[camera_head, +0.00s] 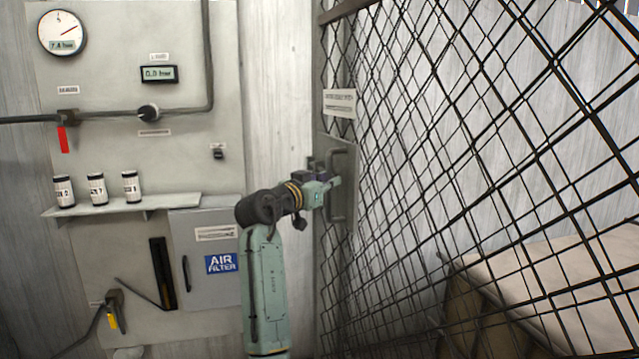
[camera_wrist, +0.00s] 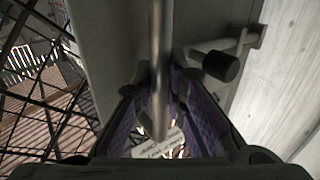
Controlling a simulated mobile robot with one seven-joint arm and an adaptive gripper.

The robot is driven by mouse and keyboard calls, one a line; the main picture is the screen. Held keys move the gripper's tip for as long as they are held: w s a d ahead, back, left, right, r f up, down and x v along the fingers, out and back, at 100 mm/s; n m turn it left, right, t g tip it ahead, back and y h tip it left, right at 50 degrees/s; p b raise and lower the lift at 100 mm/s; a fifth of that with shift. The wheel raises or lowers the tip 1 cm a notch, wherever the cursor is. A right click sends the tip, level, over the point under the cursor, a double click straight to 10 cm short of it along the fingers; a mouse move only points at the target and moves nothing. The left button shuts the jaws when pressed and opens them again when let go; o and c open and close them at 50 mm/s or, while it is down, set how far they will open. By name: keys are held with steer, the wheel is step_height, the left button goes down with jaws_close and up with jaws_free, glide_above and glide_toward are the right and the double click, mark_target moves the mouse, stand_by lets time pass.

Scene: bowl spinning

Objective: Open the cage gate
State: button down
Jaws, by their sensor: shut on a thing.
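The cage gate (camera_head: 450,130) is a dark wire mesh in a metal frame, filling the right half of the head view. Its mesh also shows at the left of the wrist view (camera_wrist: 40,75). A grey upright handle (camera_head: 338,212) sits on a plate at the gate's left edge. In the wrist view the handle is a vertical bar (camera_wrist: 160,50). My gripper (camera_wrist: 160,105) has its purple-lined fingers on both sides of this bar, shut on it. In the head view my gripper (camera_head: 330,187) meets the handle from the left. A latch rod with a black knob (camera_wrist: 221,66) is right of the bar.
On the left wall are a gauge (camera_head: 62,33), a small display (camera_head: 159,74), a shelf (camera_head: 120,205) with three small canisters and an air filter cabinet (camera_head: 200,245). A covered box (camera_head: 560,270) stands behind the mesh at lower right.

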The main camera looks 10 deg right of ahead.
steer(key=shift+w+d+r, duration=0.1)
steer(key=shift+d, duration=0.15)
steer(key=c, duration=1.6)
jaws_free()
steer(key=v, duration=1.2)
